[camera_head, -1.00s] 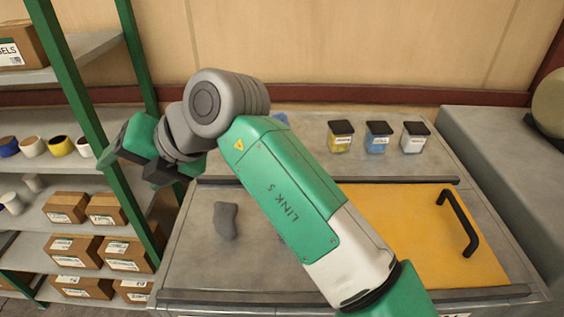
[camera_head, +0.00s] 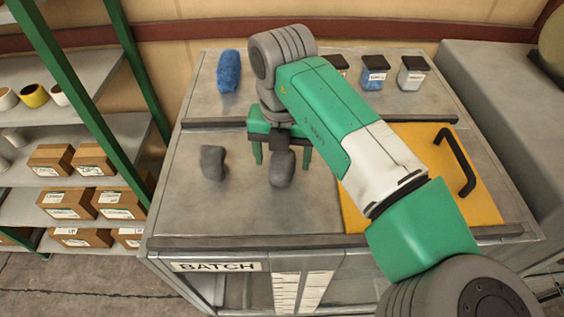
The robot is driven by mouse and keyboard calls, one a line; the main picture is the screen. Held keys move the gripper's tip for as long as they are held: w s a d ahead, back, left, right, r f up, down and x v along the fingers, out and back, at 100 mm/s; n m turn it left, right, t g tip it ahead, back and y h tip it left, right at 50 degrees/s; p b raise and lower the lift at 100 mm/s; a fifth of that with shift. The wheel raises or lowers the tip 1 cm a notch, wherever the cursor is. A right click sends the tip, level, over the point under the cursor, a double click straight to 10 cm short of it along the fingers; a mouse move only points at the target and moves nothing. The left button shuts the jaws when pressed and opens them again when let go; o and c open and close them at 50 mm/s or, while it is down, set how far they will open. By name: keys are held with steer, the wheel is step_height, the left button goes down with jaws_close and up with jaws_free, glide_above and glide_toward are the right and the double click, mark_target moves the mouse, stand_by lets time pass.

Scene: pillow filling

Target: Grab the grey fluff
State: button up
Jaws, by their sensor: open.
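Two grey fluff lumps lie on the metal work surface in the head view. One grey lump (camera_head: 213,162) is on the left, clear of my gripper. The other grey lump (camera_head: 282,168) is rounder and shows between the fingers of my gripper (camera_head: 283,159). My gripper is open with its green fingers pointing down, one to either side of this lump. I cannot tell whether the fingers touch it or how high they are above the surface.
A blue fluff piece (camera_head: 229,72) lies at the back left. Lidded jars stand at the back right, including a blue one (camera_head: 374,72) and a pale one (camera_head: 412,73). A yellow panel (camera_head: 430,190) with a black handle (camera_head: 457,163) is on the right. Shelves with boxes (camera_head: 71,203) stand left.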

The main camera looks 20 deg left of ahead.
step_height(320, 180, down, 2)
steer(key=c, duration=1)
steer(key=shift+c, duration=0.2)
steer(key=shift+r, duration=0.15)
steer(key=shift+r, duration=0.25)
steer(key=r, duration=0.1)
steer(key=r+b, duration=0.1)
steer(key=shift+s+d+r, duration=0.1)
steer(key=shift+s+r, duration=0.25)
steer(key=shift+r, duration=0.05)
steer(key=s+d+b, duration=0.1)
steer(key=s, duration=0.4)
steer(key=s+d+r+b, duration=0.1)
steer(key=s+d, duration=0.1)
steer(key=s, duration=0.2)
steer(key=s+d+b, duration=0.1)
steer(key=s, duration=0.4)
steer(key=shift+s+d+r, duration=0.25)
steer(key=shift+s+d, duration=0.05)
steer(key=shift+d, duration=0.1)
